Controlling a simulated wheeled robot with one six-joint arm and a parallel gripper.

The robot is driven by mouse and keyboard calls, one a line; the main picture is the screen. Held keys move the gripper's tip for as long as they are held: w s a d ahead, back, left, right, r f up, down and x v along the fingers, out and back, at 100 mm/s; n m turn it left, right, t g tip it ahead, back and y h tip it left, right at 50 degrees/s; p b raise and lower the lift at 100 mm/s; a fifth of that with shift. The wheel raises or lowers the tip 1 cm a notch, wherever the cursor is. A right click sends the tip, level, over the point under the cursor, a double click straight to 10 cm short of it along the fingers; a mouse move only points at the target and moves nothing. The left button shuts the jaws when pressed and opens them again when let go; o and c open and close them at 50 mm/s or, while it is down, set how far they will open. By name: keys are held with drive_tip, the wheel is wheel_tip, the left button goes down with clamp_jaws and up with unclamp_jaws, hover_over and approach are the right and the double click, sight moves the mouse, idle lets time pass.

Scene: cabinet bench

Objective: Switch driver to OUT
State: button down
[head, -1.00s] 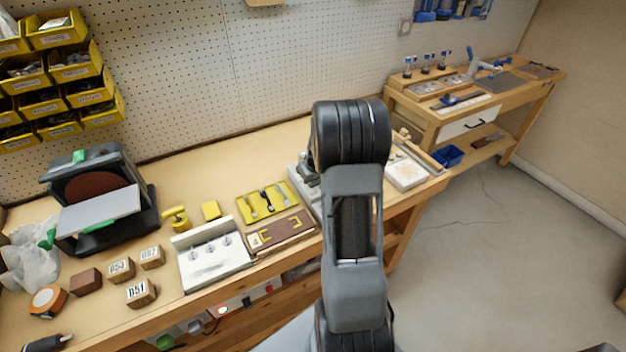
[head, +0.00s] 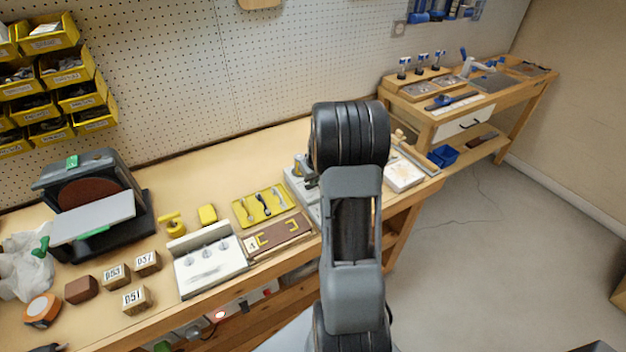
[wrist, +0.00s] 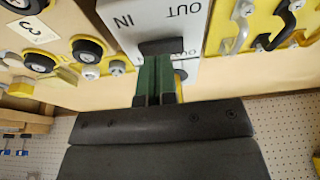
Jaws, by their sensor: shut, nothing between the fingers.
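A white panel (wrist: 190,22) marked IN and OUT stands ahead in the wrist view, its lettering upside down in the picture. A black knob or slider (wrist: 161,46) sits on it below the lettering, with a second, partly covered label behind. My gripper (wrist: 157,62) is shut and empty, its green fingers pointing at the panel, with the tips at or very near the black part. I cannot tell whether they touch it. In the head view my arm hides my gripper, and I cannot make out the IN/OUT panel there.
Black knobs (wrist: 90,50) on a yellow panel lie left of the white panel; hooked handles (wrist: 285,20) lie right. In the head view the wooden bench (head: 190,212) carries a sander (head: 95,205), numbered blocks (head: 137,300) and a yellow tray (head: 243,217). Open floor lies right.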

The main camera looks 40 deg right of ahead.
drive_tip(key=v, duration=1.2)
drive_tip(key=shift+w+r, duration=0.15)
drive_tip(key=shift+r, duration=0.35)
drive_tip(key=d+b, duration=0.1)
drive_tip(key=b, duration=0.2)
drive_tip(key=shift+r+b, duration=0.1)
drive_tip(key=shift+b, duration=0.2)
drive_tip(key=x, duration=1.1)
drive_tip(key=shift+f+p, duration=0.3)
drive_tip(key=shift+f, duration=1.25)
